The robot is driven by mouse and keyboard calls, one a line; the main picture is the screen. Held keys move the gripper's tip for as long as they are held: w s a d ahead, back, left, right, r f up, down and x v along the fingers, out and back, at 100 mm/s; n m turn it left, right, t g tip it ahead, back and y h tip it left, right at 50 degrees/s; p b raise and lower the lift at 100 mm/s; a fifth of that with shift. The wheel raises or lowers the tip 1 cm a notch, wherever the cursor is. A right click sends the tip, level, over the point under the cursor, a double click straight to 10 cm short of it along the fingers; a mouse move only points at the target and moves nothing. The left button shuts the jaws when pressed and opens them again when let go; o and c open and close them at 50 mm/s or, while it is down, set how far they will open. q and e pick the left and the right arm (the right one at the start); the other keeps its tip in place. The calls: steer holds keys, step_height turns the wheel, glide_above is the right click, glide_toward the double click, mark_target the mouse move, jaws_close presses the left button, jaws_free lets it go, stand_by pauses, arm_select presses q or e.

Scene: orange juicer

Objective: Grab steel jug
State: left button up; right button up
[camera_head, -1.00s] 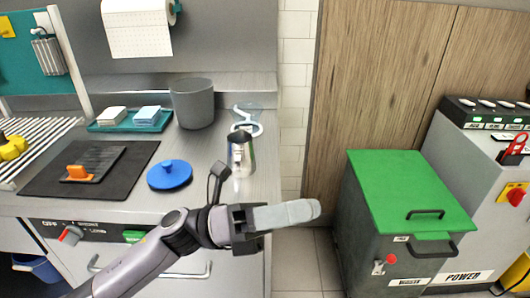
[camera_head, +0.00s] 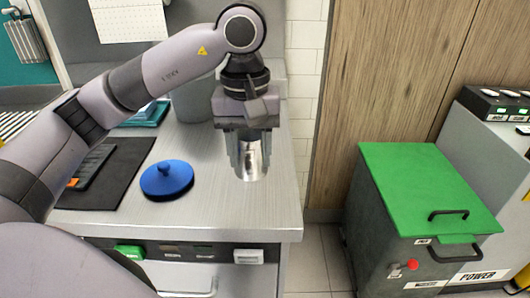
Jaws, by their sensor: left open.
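The steel jug (camera_head: 250,166) stands on the steel counter near its right edge, shiny and partly hidden by my left gripper. My left gripper (camera_head: 251,172) points down from above, its fingers open and reaching down on the two sides of the jug. I cannot tell whether the fingers touch it. The jug's top and handle are hidden behind the gripper. My right gripper is not in view.
A blue lid (camera_head: 167,179) with a knob lies on the counter left of the jug. A grey bin (camera_head: 193,103) stands behind, partly covered by my arm. A black mat (camera_head: 118,178) lies at left. A green-topped cabinet (camera_head: 425,180) stands apart at right.

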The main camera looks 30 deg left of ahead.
mark_target(248, 165)
arm_select(q)
steer(key=shift+w+a+r, duration=0.1)
steer(key=shift+w+a, duration=0.05)
steer(key=shift+a, duration=0.2)
steer(key=shift+f, duration=0.25)
step_height(248, 165, down, 6)
steer(key=shift+f, duration=0.25)
jaws_close()
